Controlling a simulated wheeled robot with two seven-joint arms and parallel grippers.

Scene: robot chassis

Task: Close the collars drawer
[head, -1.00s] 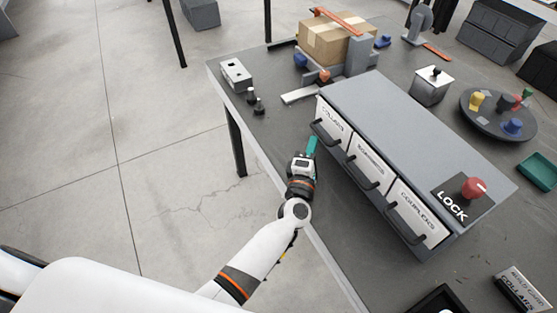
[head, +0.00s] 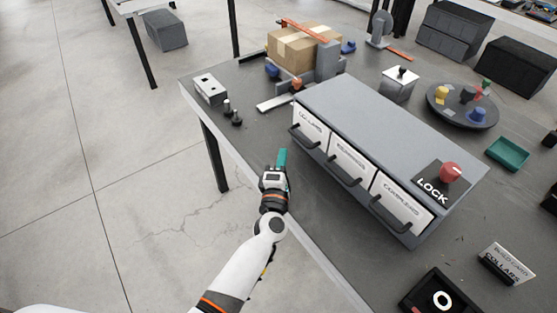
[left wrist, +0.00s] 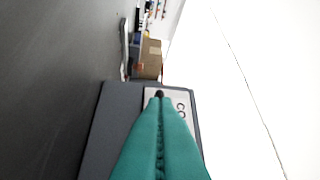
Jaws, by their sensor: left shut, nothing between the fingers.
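The collars drawer (head: 311,124) is the leftmost of three white-fronted drawers in a grey cabinet (head: 385,130). Its front looks roughly in line with the others; I cannot tell whether a small gap stands behind it. Its dark handle (head: 308,142) also shows end-on in the left wrist view (left wrist: 160,93). My left gripper (head: 282,157) has teal fingers, shut and empty, just in front of and left of that drawer above the table edge. In the left wrist view the fingers (left wrist: 160,115) point at the drawer front (left wrist: 182,102) and partly hide it. My right gripper is out of view.
The middle drawer (head: 352,160) and the right drawer (head: 402,200) have similar handles. A red button (head: 450,172) marked LOCK sits on the cabinet top. A cardboard box (head: 303,50) and small dark knobs (head: 232,112) stand beyond. Table room before the drawers is free.

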